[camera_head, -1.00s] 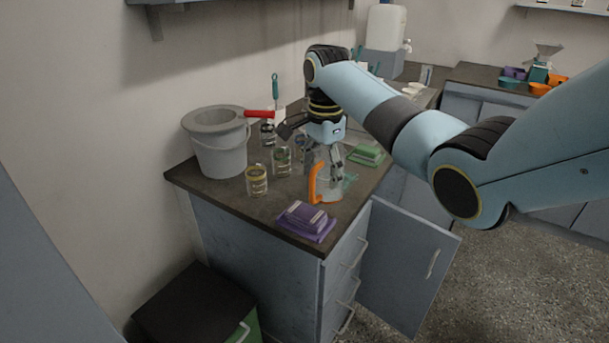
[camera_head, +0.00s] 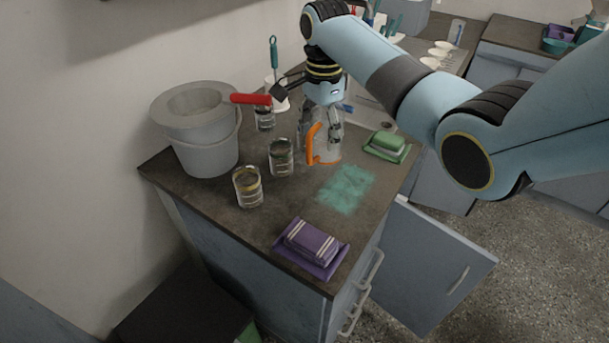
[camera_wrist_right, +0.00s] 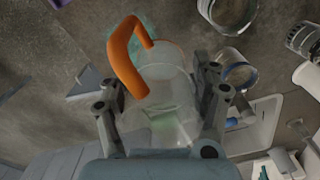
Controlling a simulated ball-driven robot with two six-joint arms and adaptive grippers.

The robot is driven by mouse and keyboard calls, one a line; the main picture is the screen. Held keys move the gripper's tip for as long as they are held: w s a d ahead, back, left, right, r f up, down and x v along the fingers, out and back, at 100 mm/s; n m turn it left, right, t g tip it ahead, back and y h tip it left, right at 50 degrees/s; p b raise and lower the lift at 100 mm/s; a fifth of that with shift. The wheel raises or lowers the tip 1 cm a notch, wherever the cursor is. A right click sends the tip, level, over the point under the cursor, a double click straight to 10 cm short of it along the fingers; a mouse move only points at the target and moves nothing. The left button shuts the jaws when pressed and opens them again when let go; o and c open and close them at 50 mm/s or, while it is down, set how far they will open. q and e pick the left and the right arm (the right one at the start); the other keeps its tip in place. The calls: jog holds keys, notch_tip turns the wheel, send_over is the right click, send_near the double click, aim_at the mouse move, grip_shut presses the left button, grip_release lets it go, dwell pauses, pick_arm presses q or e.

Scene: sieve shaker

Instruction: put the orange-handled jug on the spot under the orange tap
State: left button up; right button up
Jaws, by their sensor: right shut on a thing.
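The jug is clear with an orange handle (camera_head: 312,146). In the head view it is in my right gripper (camera_head: 320,124), over the counter behind a teal patch (camera_head: 346,189). My right gripper points down and is shut on the jug. In the right wrist view the fingers (camera_wrist_right: 165,105) stand on both sides of the clear jug body (camera_wrist_right: 165,88), and the orange handle (camera_wrist_right: 124,58) sticks out at upper left. Whether the jug's base touches the counter I cannot tell. The orange tap is not seen in these frames. My left gripper is not in view.
Glass jars (camera_head: 248,187) stand left of the jug, near a grey bucket (camera_head: 208,155) with a red-handled thing (camera_head: 250,99). A purple block on a cloth (camera_head: 311,246) lies in front, a green one (camera_head: 387,146) at right. A sink area lies behind.

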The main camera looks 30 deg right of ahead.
jog(key=s+a+f, duration=0.1)
jog(key=a+f, duration=0.1)
jog(key=f, duration=0.1)
jog(key=s+a+f, duration=0.1)
jog(key=a+f, duration=0.1)
jog(key=s+a+f+p, duration=0.1)
jog(key=a+f, duration=0.2)
jog(key=shift+s+a+f, duration=0.1)
jog(key=shift+s+f, duration=0.2)
jog(key=shift+f, duration=0.05)
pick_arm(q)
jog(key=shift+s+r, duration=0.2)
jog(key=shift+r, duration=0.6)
pick_arm(e)
jog(key=o, duration=1.3)
